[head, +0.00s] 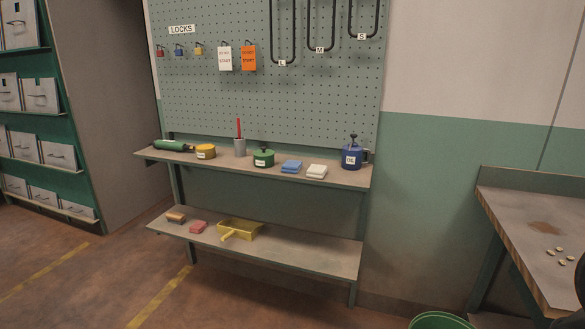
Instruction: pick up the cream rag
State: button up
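Nothing covers the cream rag. My gripper is not in view.
A green pot (264,158), yellow tin (206,152) and green tool (172,146) share the upper shelf. A green bin (440,320) and side table (545,270) are at right. Floor left of the bin is open.

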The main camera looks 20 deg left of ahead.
aim_at(314, 171)
jog(key=z, duration=1.35)
jog(key=u, duration=2.05)
jog(key=i+j+z, duration=0.15)
jog(key=i+j, duration=0.2)
jog(key=i+j+z, duration=0.1)
jog(key=i+j, duration=0.3)
jog(key=i+j+z, duration=0.15)
jog(key=i+j, duration=0.3)
jog(key=i+j+z, duration=0.1)
jog(key=i+j, duration=0.35)
jog(key=i+j+z, duration=0.15)
jog(key=i+j, duration=0.2)
jog(key=j, duration=0.2)
jog(key=i+j+z, duration=0.1)
jog(key=i+j, duration=0.25)
jog(key=j, duration=0.2)
